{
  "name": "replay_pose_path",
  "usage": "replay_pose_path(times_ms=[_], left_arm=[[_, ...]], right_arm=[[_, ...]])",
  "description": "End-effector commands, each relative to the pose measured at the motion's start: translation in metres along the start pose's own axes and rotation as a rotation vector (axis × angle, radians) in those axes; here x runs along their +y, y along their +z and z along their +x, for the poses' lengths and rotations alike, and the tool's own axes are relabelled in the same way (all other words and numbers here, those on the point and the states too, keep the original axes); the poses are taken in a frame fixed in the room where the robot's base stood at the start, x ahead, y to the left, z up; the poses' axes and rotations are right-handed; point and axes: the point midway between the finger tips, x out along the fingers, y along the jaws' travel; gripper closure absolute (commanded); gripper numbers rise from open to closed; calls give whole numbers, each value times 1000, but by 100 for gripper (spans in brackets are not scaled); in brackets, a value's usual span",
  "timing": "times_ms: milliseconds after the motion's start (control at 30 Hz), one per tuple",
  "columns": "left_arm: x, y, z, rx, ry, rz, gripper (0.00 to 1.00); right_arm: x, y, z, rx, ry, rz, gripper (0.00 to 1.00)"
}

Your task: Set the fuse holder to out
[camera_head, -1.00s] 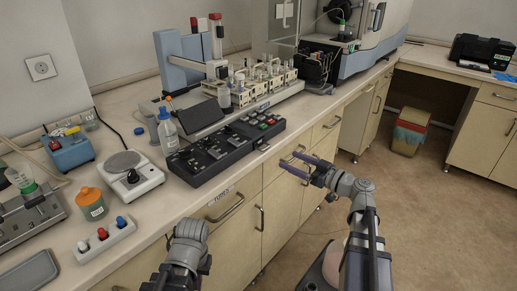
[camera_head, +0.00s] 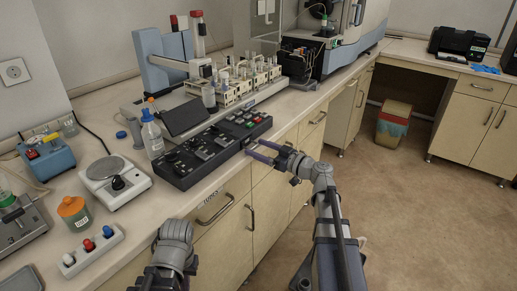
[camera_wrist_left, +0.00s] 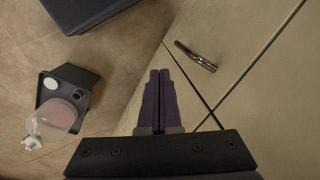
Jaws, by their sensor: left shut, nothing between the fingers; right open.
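The black control panel (camera_head: 205,150) lies along the bench's front edge, with several knobs, switches and coloured buttons on top. A small pale part at its front face (camera_head: 248,141) may be the fuse holder, but it is too small to tell its position. My right gripper (camera_head: 250,150) is open, its two purple fingers pointing left just in front of that part; contact cannot be told. My left gripper is low before the cabinets; its wrist (camera_head: 173,248) shows in the head view. In the left wrist view its fingers (camera_wrist_left: 160,73) are shut and empty.
Cabinet handles (camera_head: 214,208) stick out below the bench edge. A waste bin (camera_head: 393,124) stands on the otherwise open floor.

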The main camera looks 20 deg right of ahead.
Motion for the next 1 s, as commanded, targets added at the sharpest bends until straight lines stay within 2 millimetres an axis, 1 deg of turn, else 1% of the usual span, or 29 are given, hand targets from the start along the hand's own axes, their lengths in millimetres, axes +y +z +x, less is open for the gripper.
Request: replay_pose_path(times_ms=[100,333,367,1000], left_arm=[[0,0,0,0,0,0,100],[0,0,0,0,0,0,100],[0,0,0,0,0,0,100],[0,0,0,0,0,0,100]], right_arm=[[0,0,4,0,0,0,21],[0,0,4,0,1,0,21],[0,0,4,0,1,0,23],[2,0,4,1,4,0,95]])
